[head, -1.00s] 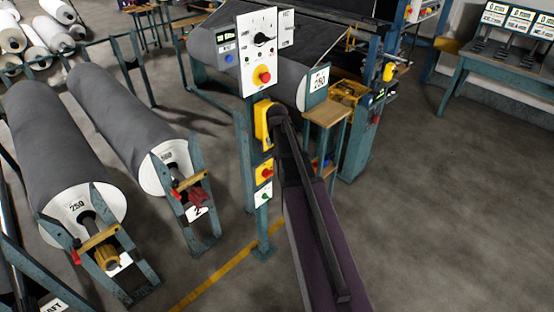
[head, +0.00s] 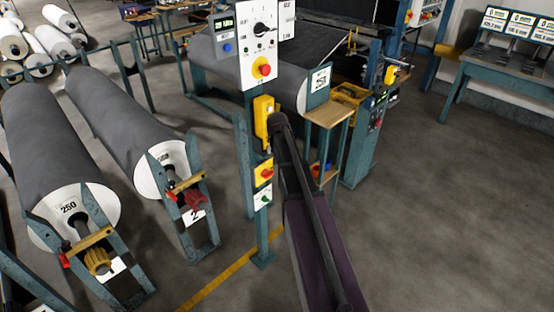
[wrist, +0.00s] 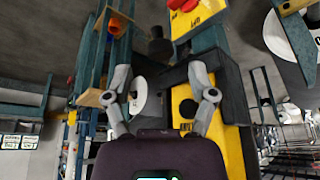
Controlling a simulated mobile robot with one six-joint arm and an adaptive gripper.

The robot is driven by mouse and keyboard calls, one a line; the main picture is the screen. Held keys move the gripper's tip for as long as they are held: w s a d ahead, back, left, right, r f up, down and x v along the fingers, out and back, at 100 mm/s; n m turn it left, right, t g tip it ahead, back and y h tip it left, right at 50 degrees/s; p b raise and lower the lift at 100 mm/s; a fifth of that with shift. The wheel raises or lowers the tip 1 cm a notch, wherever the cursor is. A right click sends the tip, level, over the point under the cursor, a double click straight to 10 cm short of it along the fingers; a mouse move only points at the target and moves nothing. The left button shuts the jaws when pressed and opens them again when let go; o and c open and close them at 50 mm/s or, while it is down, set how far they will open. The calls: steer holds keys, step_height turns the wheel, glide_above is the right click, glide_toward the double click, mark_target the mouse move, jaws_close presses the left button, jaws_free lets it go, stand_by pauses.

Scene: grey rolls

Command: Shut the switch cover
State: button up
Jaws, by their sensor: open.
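The yellow switch box (head: 263,118) is on the teal post, below the white dial panel. The end of my dark arm hides its right side in the head view. In the wrist view, a yellow surface (wrist: 187,128) with a dark round spot lies beyond the right finger. I cannot tell which part is the cover or how far it stands open. My gripper (wrist: 159,73) has its two grey fingers spread apart, with nothing clearly held between them. It is close to the switch box; whether it touches is unclear. The arm hides the fingers in the head view.
A yellow box with a red knob (head: 264,172) and a white switch plate (head: 263,196) sit lower on the post (head: 262,235). A small wooden-topped stand (head: 328,113) is close to the right. Grey rolls (head: 130,120) lie left. The right floor is clear.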

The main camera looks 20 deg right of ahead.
steer(key=shift+b+x, duration=1.15)
steer(key=shift+x, duration=0.4)
jaws_close()
